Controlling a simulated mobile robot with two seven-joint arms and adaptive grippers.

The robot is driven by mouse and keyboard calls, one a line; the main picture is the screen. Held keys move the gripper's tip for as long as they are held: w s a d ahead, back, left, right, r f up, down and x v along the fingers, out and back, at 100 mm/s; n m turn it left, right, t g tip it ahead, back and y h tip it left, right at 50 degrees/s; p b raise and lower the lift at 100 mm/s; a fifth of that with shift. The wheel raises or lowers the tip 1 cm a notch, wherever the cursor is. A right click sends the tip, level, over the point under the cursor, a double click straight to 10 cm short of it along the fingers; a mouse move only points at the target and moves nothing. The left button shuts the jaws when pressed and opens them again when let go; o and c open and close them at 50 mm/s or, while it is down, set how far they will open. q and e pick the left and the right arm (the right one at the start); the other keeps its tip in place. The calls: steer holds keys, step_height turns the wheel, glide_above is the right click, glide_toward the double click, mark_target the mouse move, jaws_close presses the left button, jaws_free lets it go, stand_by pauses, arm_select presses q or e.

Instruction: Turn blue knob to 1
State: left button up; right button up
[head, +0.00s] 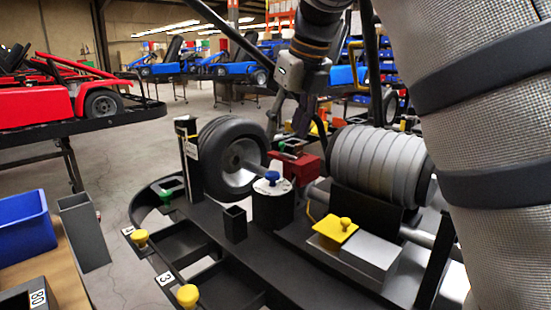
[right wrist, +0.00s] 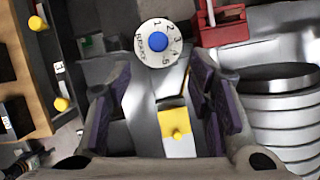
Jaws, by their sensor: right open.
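The blue knob (head: 272,176) sits on a white round dial on top of a black cylinder (head: 272,208), which stands on the kart frame beside a wheel. In the right wrist view the blue knob (right wrist: 157,42) is at the top centre. The dial (right wrist: 143,54) around it carries numbers and the word RESET; the knob's pointer is too small to read. My right gripper (head: 287,122) is above and behind the knob in the head view. In the right wrist view the right gripper (right wrist: 160,80) is open and empty, its fingers apart and clear of the knob. My left gripper is not seen.
A black wheel (head: 232,158) stands left of the knob. A yellow plate with a knob (head: 338,229), a red box (head: 296,168) and a black square tube (head: 235,224) are close by. A blue bin (head: 25,238) is at left.

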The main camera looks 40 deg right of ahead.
mark_target(273, 173)
steer(key=x, duration=1.1)
steer(key=shift+a+f, duration=0.2)
steer(key=shift+f, duration=0.1)
jaws_close()
